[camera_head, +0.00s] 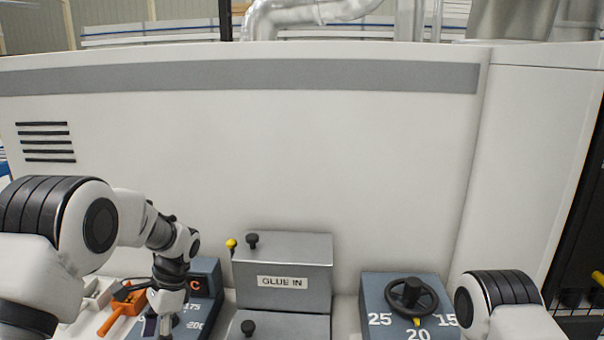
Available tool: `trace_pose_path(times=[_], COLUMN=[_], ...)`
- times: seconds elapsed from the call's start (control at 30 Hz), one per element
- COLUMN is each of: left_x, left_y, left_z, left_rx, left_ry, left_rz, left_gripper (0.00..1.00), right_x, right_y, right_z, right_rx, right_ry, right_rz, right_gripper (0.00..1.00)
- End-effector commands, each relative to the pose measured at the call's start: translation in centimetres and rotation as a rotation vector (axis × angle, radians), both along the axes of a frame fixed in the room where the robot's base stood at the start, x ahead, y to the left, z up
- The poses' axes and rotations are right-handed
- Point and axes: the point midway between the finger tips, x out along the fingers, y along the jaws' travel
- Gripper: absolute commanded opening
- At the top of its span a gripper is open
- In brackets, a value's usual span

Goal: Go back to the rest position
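My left arm comes in from the left and bends down. My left gripper (158,326) points down at the bottom edge, in front of a dark blue control box (207,276) with an orange "C" display and the numbers 175 and 200. Its fingertips are small and partly cut off, so I cannot tell if it is open or shut, or if it touches anything. Only a rounded link of my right arm shows at the lower right; my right gripper is out of the frame.
An orange-handled tool (122,308) lies left of the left gripper. A grey metal "GLUE IN" box (300,262) with knobs stands in the middle. A blue box (378,290) with a black handwheel (412,297) stands to its right. A large white machine panel (300,150) rises behind.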

Motion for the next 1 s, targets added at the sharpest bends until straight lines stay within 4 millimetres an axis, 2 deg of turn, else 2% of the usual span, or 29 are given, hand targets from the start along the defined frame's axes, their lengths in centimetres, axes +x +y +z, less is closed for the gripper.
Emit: trace_pose_path(times=[0.03,0.17,0.27,0.37,0.47,0.57,0.6,0.67,0.73,0.8,0.87,0.93,1.0], left_x=[-0.6,-2.8,-5.2,-8.1,-12.0,-17.5,-20.2,-24.6,-29.8,-33.8,-35.8,-36.1,-35.2], left_y=[0.1,0.2,0.2,0.0,-0.4,-1.2,-1.7,-2.5,-3.5,-4.4,-4.9,-5.0,-4.9], left_z=[-1.6,-5.1,-8.2,-12.0,-16.8,-22.8,-25.3,-28.8,-32.1,-33.8,-34.3,-33.8,-33.4], left_rx=[-0.001,-0.005,-0.012,-0.029,-0.054,-0.083,-0.096,-0.109,-0.116,-0.109,-0.098,-0.09,-0.094], left_ry=[0.025,0.101,0.174,0.239,0.293,0.328,0.33,0.318,0.269,0.182,0.08,-0.063,-0.204], left_rz=[0.001,0.006,0.013,0.021,0.042,0.093,0.127,0.194,0.305,0.432,0.539,0.652,0.742], left_gripper=[0.64,0.64,0.64,0.64,0.64,0.64,0.64,0.64,0.64,0.64,0.64,0.64,0.64], right_x=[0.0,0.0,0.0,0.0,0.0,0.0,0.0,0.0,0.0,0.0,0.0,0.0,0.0], right_y=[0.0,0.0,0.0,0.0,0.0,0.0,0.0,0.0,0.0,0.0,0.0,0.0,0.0], right_z=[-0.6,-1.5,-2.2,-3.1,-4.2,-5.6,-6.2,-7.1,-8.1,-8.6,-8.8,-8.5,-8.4], right_rx=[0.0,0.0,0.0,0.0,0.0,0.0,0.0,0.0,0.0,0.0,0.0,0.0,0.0], right_ry=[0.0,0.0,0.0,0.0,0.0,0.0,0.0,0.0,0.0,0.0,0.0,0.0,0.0], right_rz=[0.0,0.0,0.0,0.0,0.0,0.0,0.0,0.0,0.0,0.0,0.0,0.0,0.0], right_gripper=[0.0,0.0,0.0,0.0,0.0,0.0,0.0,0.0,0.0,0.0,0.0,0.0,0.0])
